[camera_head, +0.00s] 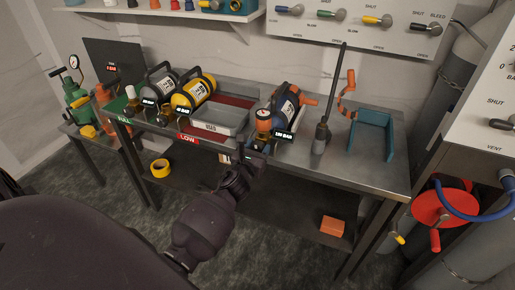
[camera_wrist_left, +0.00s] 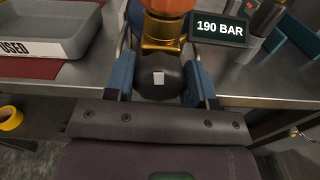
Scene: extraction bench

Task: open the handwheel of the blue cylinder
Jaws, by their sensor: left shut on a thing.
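The blue cylinder (camera_head: 288,103) lies on the bench with its valve end toward me. An orange cap and brass valve body (camera_wrist_left: 160,32) show at the top of the left wrist view, beside a display reading 190 BAR (camera_wrist_left: 219,28). The black round handwheel (camera_wrist_left: 160,80), with a small pale mark on its face, sits below the brass part. My left gripper (camera_wrist_left: 160,85) has its blue-padded fingers on both sides of the handwheel and is shut on it. In the head view, my left gripper (camera_head: 256,152) is at the bench's front edge and hides the handwheel. My right gripper is not in view.
A yellow cylinder (camera_head: 196,92) and a dark one (camera_head: 159,84) lie to the left. The grey USED tray (camera_head: 221,122) is just left of the gripper. A tall dark tool (camera_head: 323,130) and a teal holder (camera_head: 372,133) stand to the right. Bare bench lies between them.

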